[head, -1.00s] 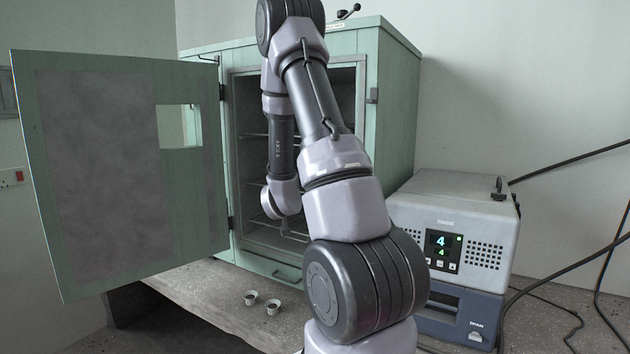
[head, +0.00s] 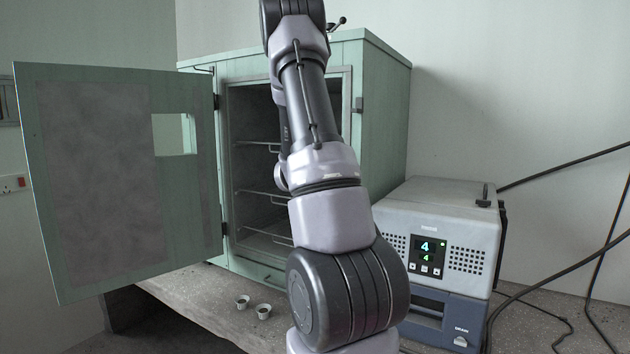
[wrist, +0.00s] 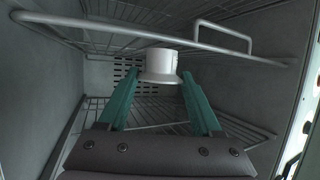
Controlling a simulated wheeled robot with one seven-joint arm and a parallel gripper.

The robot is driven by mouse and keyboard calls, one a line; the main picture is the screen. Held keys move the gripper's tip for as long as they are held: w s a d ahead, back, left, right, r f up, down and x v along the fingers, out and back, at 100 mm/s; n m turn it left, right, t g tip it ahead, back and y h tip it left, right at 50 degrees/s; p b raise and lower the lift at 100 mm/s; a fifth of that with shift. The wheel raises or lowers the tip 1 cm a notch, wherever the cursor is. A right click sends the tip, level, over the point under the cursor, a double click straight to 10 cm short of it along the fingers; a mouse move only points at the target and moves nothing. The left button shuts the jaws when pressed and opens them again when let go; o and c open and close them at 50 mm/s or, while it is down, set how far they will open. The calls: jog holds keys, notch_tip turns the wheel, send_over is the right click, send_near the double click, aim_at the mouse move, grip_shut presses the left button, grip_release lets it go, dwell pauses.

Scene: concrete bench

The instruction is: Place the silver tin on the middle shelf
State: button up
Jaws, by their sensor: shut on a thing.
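The silver tin (wrist: 160,62), pale and round with a wider rim at its lower end, is between the teal fingertips of my gripper (wrist: 160,78) in the wrist view. My gripper is shut on it, inside the open cabinet. A wire shelf (wrist: 228,38) with a raised front rail is above and around the tin's height, and another wire shelf (wrist: 150,112) lies below. I cannot tell whether the tin touches a shelf. In the head view my arm hides the gripper and tin; the middle shelf (head: 262,193) shows partly at the left of my arm.
The green cabinet (head: 385,110) has its door (head: 95,180) swung wide open to the left. Two small cups (head: 242,302) (head: 263,311) stand on the concrete bench before it. A grey-and-blue device (head: 440,225) with a display and cables stands at the right.

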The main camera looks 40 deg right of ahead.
jog(key=w+d, duration=1.1)
jog(key=shift+d, duration=0.1)
jog(key=shift+w+d+f, duration=0.2)
jog(key=shift+w+d, duration=0.9)
jog(key=shift+w, duration=0.05)
jog(key=shift+f, duration=0.1)
jog(key=shift+f, duration=0.2)
jog(key=o, duration=1.5)
jog(key=shift+r, duration=0.1)
